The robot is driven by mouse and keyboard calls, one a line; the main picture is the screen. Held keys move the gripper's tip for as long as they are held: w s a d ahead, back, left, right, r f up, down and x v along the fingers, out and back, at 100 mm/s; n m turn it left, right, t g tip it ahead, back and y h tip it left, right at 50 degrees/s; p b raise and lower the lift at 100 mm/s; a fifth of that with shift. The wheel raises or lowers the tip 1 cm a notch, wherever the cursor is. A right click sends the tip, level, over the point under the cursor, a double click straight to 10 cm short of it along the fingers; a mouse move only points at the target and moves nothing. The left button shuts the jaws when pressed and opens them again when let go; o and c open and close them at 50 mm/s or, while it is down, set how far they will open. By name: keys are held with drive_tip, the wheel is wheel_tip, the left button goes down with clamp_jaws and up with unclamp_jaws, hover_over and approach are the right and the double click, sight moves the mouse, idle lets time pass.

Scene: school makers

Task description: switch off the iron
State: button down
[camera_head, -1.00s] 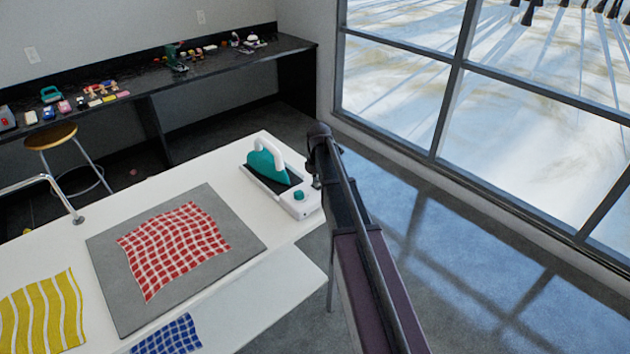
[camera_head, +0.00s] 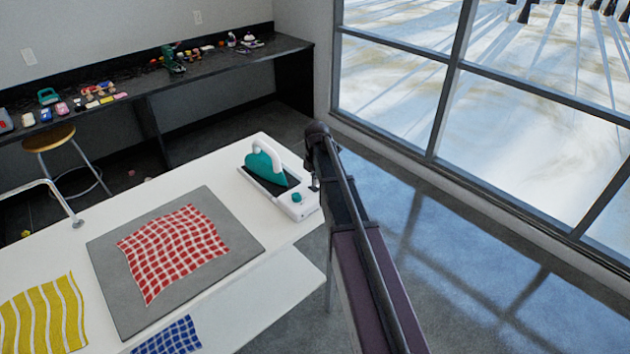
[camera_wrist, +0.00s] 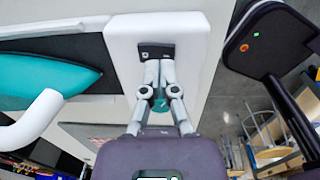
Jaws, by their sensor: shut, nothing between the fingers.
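The teal iron (camera_head: 268,166) with a white handle rests on its white base (camera_head: 296,212) at the table's far right corner. It also shows at the left of the wrist view (camera_wrist: 48,76). A teal knob (camera_head: 297,197) sits on the base and is partly hidden behind my fingers in the wrist view. A small black panel (camera_wrist: 147,52) is set in the base. My gripper (camera_wrist: 158,62) is shut and empty, its fingertips at the panel's lower edge; I cannot tell whether they touch it. In the head view my arm partly hides the gripper (camera_head: 314,184).
The white table (camera_head: 262,288) holds a grey mat (camera_head: 112,290) with a red checked cloth (camera_head: 172,250), plus yellow (camera_head: 42,318) and blue (camera_head: 168,336) cloths. A stool (camera_head: 50,138) and cluttered black counter (camera_head: 130,82) stand behind. Open floor lies right.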

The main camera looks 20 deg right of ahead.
sight(314, 188)
wheel_tip(314, 188, up, 12)
drive_tip(key=p, duration=1.1)
drive_tip(key=shift+w+p, duration=0.2)
drive_tip(key=shift+p, duration=0.1)
drive_tip(key=shift+s+a+r, duration=0.1)
drive_tip(key=shift+a, duration=0.05)
drive_tip(key=s+a+f+m+b, duration=0.1)
drive_tip(key=s+a+m, duration=0.2)
drive_tip(key=s+m, duration=0.4)
drive_tip(key=s+a+f+m+b, duration=0.1)
drive_tip(key=s+a+m, duration=0.3)
drive_tip(key=s+m, duration=0.4)
drive_tip(key=s+a+f+m+b, duration=0.2)
drive_tip(key=s+a+m, duration=0.1)
drive_tip(key=s+m, duration=0.4)
drive_tip(key=shift+s+a+m+g, duration=0.3)
drive_tip(key=shift+s, duration=1.5)
drive_tip(key=shift+f, duration=0.1)
